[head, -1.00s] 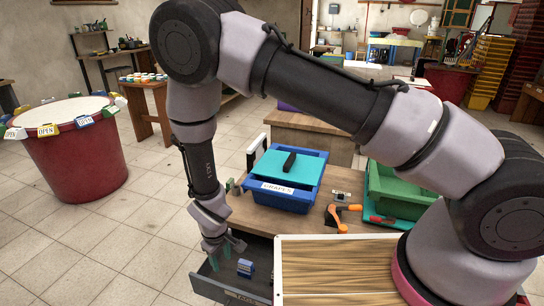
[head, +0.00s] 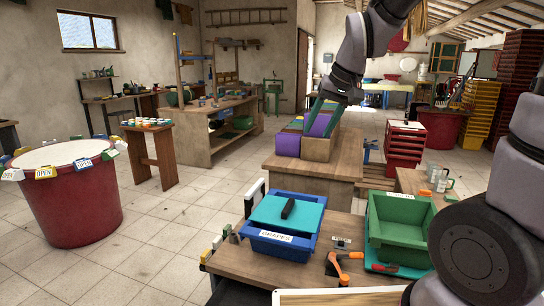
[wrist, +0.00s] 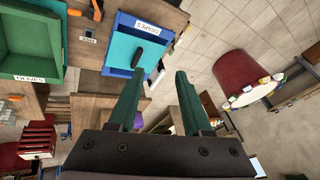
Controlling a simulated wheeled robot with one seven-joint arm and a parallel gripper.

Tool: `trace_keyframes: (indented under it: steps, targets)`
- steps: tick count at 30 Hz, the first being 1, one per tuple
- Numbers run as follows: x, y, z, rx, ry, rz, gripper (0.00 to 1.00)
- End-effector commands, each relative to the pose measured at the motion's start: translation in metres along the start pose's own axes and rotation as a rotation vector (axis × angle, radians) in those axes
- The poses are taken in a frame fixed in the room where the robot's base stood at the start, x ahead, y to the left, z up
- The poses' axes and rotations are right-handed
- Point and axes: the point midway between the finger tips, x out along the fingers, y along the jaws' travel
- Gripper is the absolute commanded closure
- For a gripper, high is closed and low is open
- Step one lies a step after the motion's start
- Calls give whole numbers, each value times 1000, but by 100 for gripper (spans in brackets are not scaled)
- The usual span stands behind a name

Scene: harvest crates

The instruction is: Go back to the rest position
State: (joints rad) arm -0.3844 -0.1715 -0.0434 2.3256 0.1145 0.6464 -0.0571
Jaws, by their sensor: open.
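My gripper (head: 320,122) is raised high in the head view, above and beyond the near table, in front of the bins on the middle table. In the wrist view its two green fingers (wrist: 158,74) are spread apart with nothing between them. Below it, the blue crate (head: 285,247) labelled GRAPES, with a turquoise lid and black handle, sits on the near table. That crate also shows in the wrist view (wrist: 120,30).
A green crate (head: 400,246) and an orange-handled tool (head: 338,268) are on the near table. Purple and wooden bins (head: 318,150) stand on the middle table. A red barrel (head: 75,205) with tags on its rim stands left. Floor between is clear.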

Motion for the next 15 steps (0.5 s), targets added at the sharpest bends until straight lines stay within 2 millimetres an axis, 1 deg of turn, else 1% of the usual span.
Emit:
trace_keyframes:
  steps: [1,3,6,9,10,12,15]
  targets:
    - [-25,14,2,40,38,1,51]
    - [-54,31,10,91,76,7,51]
    - [-90,54,26,164,131,21,51]
    - [-118,70,46,227,181,36,51]
    - [-125,75,51,242,195,41,51]
    - [-137,82,63,274,221,50,51]
    - [-148,88,75,306,246,62,51]
